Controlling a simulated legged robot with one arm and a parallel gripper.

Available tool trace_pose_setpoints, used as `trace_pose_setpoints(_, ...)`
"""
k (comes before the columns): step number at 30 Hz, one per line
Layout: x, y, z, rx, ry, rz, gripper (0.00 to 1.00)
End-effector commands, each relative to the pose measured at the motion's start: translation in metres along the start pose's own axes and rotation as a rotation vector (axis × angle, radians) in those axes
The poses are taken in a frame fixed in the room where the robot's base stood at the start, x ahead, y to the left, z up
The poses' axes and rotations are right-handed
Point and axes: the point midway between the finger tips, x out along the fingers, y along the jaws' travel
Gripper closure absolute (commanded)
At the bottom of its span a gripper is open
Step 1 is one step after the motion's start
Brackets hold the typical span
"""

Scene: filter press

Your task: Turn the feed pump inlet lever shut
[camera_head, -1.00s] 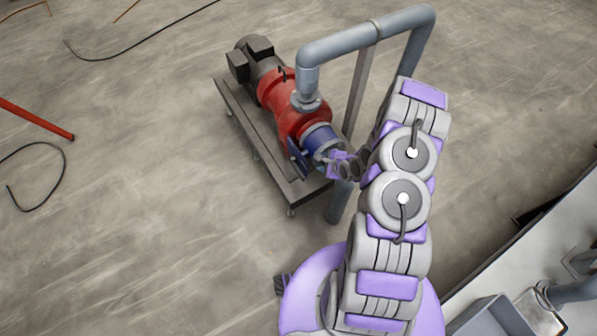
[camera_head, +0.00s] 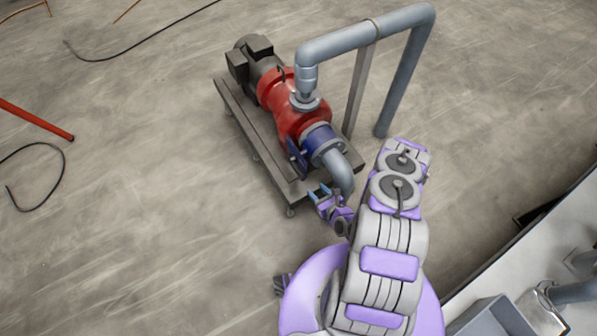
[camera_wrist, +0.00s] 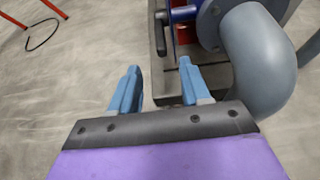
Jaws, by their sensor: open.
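The feed pump (camera_head: 290,110) is red with a dark motor and stands on a grey base frame. At its near end is a blue inlet valve (camera_head: 318,139). A flat dark blue lever (camera_head: 297,157) hangs at the valve's left side, angled across the pipe line. My gripper (camera_head: 319,191) is open and empty, near the base frame's near end, apart from the lever. Its two blue fingers (camera_wrist: 158,68) point toward the valve side.
A grey inlet elbow (camera_head: 340,169) bends down beside my gripper; it is large at the right of the wrist view (camera_wrist: 262,60). A tall grey pipe (camera_head: 340,45) arches over the right side. A red bar (camera_head: 38,119) lies farther left.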

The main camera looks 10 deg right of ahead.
Motion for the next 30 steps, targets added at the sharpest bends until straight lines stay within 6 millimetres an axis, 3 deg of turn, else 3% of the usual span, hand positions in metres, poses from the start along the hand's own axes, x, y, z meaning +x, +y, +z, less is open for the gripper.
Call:
trace_pose_setpoints(21, 0.126, 0.003, -0.001, -0.006, -0.002, 0.005, 0.53)
trace_pose_setpoints(30, 0.155, 0.001, 0.000, -0.005, 0.000, 0.002, 0.53)
